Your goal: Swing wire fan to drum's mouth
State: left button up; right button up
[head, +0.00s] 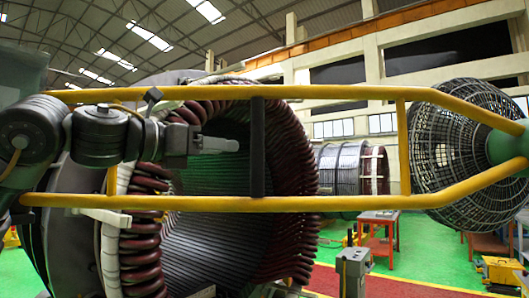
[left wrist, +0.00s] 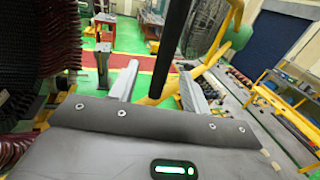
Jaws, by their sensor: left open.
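The wire fan (head: 465,145), a round dark cage of wire, hangs at the right between two yellow rails (head: 330,203), well apart from the drum. The drum (head: 290,240) stands left of centre. Its open mouth, rimmed with dark red coils, faces me behind the rails. A black upright bar (head: 258,147) joins the rails in front of the mouth. My left gripper (head: 230,145) is open, its fingers pointing right, just left of this bar. In the left wrist view the black bar (left wrist: 177,35) rises past the fingertips; whether it is between them is unclear. My right gripper is not seen.
A grey control post (head: 354,272) stands on the floor right of the drum. A red worktable (head: 378,235) and a second wound drum (head: 340,170) are behind. A yellow unit (head: 502,271) sits at the lower right.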

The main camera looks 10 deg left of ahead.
aim_at(252, 146)
pick_arm(q)
jog(key=p+x, duration=0.2)
jog(key=x, duration=0.1)
jog(key=p+x, duration=0.2)
jog(key=x, duration=0.1)
jog(key=d+r+p+x, duration=0.1)
jog(key=p+x, duration=0.1)
jog(key=shift+d, duration=0.2)
jog(key=shift+w+d+f, duration=0.1)
jog(key=shift+w+f, duration=0.15)
jog(key=shift+w, duration=0.05)
grip_shut()
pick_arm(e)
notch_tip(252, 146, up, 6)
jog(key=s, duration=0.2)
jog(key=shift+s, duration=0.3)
